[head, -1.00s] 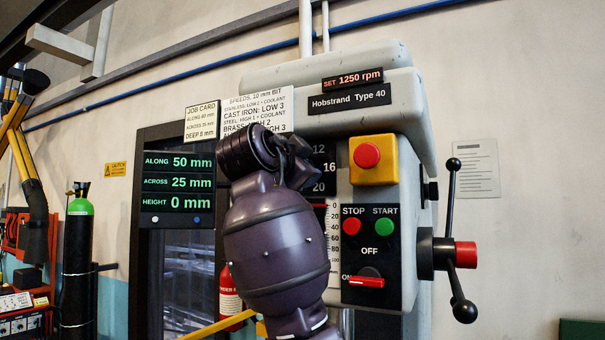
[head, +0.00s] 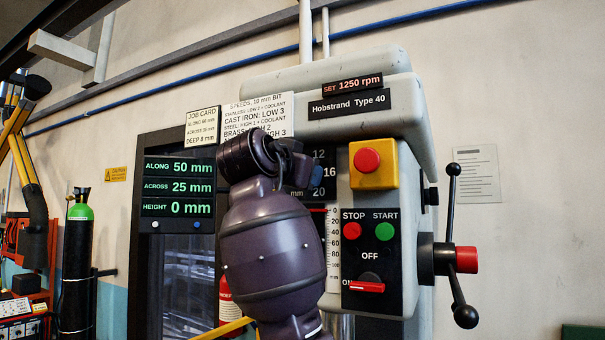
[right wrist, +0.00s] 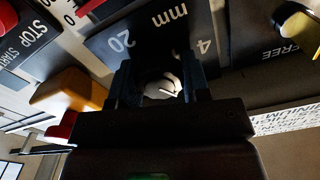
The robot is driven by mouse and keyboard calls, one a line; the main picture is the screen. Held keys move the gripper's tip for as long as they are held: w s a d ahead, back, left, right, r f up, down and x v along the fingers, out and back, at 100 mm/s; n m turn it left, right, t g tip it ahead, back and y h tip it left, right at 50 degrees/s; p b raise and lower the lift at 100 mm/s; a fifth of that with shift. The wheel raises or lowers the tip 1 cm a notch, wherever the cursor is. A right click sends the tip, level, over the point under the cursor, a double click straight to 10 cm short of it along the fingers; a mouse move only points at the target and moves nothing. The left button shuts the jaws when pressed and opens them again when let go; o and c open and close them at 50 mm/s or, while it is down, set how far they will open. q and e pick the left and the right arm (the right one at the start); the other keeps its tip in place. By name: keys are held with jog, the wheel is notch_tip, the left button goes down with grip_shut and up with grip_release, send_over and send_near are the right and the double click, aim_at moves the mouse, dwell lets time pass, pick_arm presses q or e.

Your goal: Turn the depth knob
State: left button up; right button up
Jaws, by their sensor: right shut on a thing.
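The depth knob (right wrist: 166,90) shows in the right wrist view as a pale round knob with a dark line on its face. It sits between the two dark fingers of my right gripper (right wrist: 160,88), which is shut on it. The dark scale plate (right wrist: 125,45) around it shows 20, 4 and mm. In the head view the plate (head: 320,155) shows 12, 16 and 20, and my right arm hides the knob. Only a bluish part of the right gripper (head: 306,172) shows there. My left gripper is in neither view.
A red emergency button (head: 367,160) on a yellow box, a STOP/START panel (head: 369,258) and a spoked feed handle (head: 454,258) are to the right. A green-lettered readout (head: 178,187) shows height 0 mm. A job card (head: 202,126) reads deep 8 mm.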

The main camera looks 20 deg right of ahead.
jog(key=shift+f, duration=0.1)
jog(key=o, duration=0.9)
jog(key=shift+o, duration=0.2)
jog(key=b+v, duration=0.2)
jog(key=v, duration=0.9)
jog(key=shift+d, duration=0.1)
